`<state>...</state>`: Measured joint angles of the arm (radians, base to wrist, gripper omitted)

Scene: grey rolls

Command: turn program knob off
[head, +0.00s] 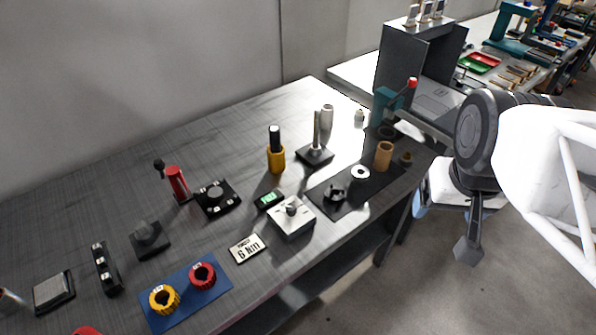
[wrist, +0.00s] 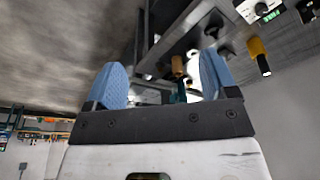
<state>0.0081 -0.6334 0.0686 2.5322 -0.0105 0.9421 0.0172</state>
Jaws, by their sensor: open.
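My gripper (wrist: 162,82) is open and empty, its two blue fingers wide apart in the wrist view. In the head view it hangs off the table's right front edge, with one blue fingertip showing, apart from everything on the table. A round black dial on a square black base with pale marks (head: 216,195) sits mid-table. A silver box with a knob on top (head: 292,214) stands nearer the front edge. Neither carries a label I can read, so I cannot tell which is the program knob. The silver box also shows at the top of the wrist view (wrist: 252,10).
A red-topped lever post (head: 178,184), a yellow-black cylinder (head: 276,152) and a green display (head: 269,199) stand near the dial. A blue mat (head: 188,312) holds yellow and red rings. A dark mat (head: 352,206) with parts lies right. The air above the table is free.

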